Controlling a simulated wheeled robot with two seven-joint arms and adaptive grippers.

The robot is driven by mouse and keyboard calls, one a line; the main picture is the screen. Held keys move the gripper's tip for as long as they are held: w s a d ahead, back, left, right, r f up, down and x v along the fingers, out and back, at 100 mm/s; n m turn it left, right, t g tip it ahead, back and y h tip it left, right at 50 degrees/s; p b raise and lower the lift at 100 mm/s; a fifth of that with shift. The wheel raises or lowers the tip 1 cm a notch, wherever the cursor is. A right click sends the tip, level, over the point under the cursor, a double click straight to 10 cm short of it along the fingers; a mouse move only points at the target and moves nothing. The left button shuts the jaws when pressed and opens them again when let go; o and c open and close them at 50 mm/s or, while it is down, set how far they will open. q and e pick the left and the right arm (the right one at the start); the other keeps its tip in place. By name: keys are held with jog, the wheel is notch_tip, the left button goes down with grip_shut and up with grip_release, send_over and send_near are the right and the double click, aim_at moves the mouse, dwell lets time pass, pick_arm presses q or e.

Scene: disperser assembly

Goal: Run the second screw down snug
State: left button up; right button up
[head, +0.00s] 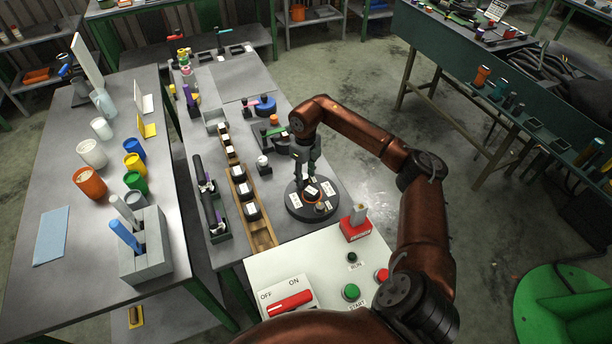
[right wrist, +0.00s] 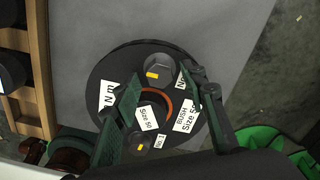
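A black round disc (head: 296,210) with white labels lies at the front of the middle table; it fills the middle of the right wrist view (right wrist: 100,75). It carries a central labelled piece (right wrist: 149,117) in a copper-coloured ring. One hex screw head (right wrist: 157,69) with a yellow mark is on the top side, a second (right wrist: 139,148) on the lower side. My right gripper (right wrist: 162,74) is open, its fingertips on either side of the upper screw head with small gaps showing. Its height above the head is unclear. In the head view the right gripper (head: 308,172) is over the disc's far part. My left gripper is out of view.
A wooden rack (head: 240,185) with dark parts stands left of the disc. A control panel (head: 335,285) with a red switch and green button lies in front. A red-based block (head: 355,228) stands close at the disc's right front.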

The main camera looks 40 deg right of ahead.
grip_shut()
dwell(0.4)
jog(key=m+p, duration=0.2)
jog(key=m, duration=0.1)
jog(key=shift+a+r+m, duration=0.1)
jog(key=shift+r+m, duration=0.05)
jog(key=shift+m, duration=0.25)
jog(key=m+p, duration=0.3)
jog(key=m, duration=0.3)
jog(key=shift+a, duration=0.1)
jog(key=m+p, duration=0.4)
jog(key=m, duration=0.2)
jog(key=shift+w+a+m, duration=0.1)
jog(key=shift+m, duration=0.2)
jog(key=shift+f+m+p, duration=0.2)
jog(key=shift+m+p, duration=0.6)
jog(key=shift+m, duration=0.8)
jog(key=shift+f, duration=0.1)
